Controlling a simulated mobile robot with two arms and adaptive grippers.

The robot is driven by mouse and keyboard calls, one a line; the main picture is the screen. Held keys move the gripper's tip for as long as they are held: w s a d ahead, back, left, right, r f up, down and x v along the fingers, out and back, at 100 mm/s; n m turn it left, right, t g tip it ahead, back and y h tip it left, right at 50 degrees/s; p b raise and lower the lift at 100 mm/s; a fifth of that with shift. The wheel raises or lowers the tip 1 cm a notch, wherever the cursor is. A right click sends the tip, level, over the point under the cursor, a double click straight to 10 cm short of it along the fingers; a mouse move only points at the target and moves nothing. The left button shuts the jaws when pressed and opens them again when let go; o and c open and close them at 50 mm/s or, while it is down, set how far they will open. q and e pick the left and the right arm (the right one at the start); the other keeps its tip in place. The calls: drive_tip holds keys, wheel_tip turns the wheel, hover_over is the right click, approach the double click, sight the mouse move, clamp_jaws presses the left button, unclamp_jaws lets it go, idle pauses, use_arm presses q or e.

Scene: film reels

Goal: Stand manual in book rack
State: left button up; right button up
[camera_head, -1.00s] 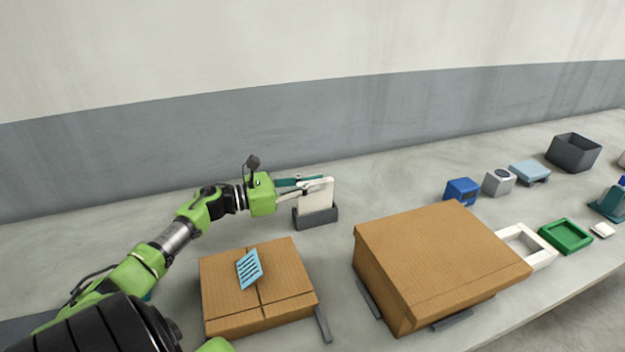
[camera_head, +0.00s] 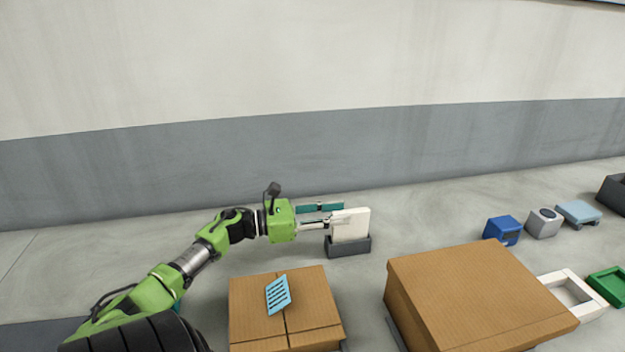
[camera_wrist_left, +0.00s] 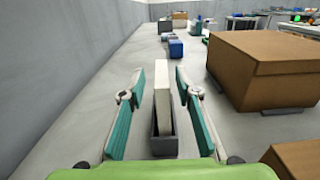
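The manual (camera_head: 351,224) is a thin white slab. It stands nearly upright with its lower edge inside the dark grey book rack (camera_head: 348,247). In the left wrist view the manual (camera_wrist_left: 162,105) rises out of the rack (camera_wrist_left: 164,147), tilted slightly. My left gripper (camera_head: 334,213) is at the manual's left side, its teal fingers spread open. In the left wrist view my left gripper (camera_wrist_left: 160,76) has one finger on each side of the manual, with a visible gap on both sides. My right gripper is not in view.
A larger cardboard box (camera_head: 470,295) stands to the right. Blue (camera_head: 502,230) and grey (camera_head: 544,222) items sit farther right. The wall (camera_head: 200,175) runs behind; the counter beside the rack is clear.

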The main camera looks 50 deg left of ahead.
use_arm(q)
drive_tip(key=v, duration=0.8)
drive_tip(key=shift+s, duration=0.1)
drive_tip(key=shift+r, duration=0.1)
